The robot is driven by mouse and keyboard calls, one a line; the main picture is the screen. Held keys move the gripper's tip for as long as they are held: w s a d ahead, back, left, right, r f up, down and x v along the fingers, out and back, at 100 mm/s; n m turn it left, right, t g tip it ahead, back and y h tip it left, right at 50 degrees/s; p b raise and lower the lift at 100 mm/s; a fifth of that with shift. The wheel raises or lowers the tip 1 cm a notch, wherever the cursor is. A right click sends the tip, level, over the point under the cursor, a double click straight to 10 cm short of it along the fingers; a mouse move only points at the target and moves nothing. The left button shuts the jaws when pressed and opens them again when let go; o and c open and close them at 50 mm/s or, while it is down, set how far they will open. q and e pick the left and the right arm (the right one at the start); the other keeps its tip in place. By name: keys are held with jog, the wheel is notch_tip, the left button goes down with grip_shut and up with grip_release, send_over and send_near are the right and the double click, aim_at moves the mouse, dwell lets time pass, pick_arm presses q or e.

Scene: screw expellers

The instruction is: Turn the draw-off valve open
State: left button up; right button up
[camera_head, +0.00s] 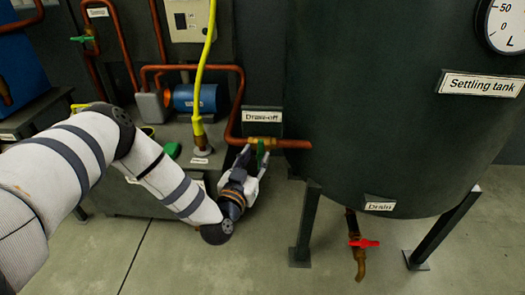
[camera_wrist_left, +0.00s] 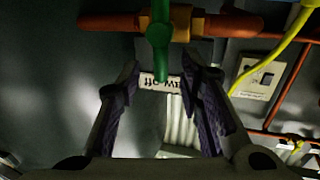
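The draw-off valve has a brass body (camera_head: 263,143) on a copper pipe, beside the settling tank, under a "Draw-off" label (camera_head: 263,116). Its green handle (camera_head: 261,153) hangs down from the body, across the pipe. In the left wrist view the green handle (camera_wrist_left: 160,40) points in between my fingers, in front of the label. My left gripper (camera_head: 252,163) is at the valve from below. In the left wrist view the gripper (camera_wrist_left: 160,82) is open, with a finger on each side of the handle's end and gaps showing. My right gripper is out of view.
The dark settling tank (camera_head: 390,100) stands close on the right, with a red-handled drain valve (camera_head: 364,243) below. A yellow hose (camera_head: 203,80) and a blue pump (camera_head: 194,98) are to the left. Open floor (camera_head: 180,260) lies in front.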

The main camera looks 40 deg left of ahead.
aim_at(259, 150)
pick_arm(q)
jog(key=x, duration=0.5)
jog(key=shift+a+b, duration=0.1)
jog(key=shift+b, duration=0.25)
jog(key=shift+c, duration=0.6)
grip_shut()
jog(key=shift+f, duration=0.1)
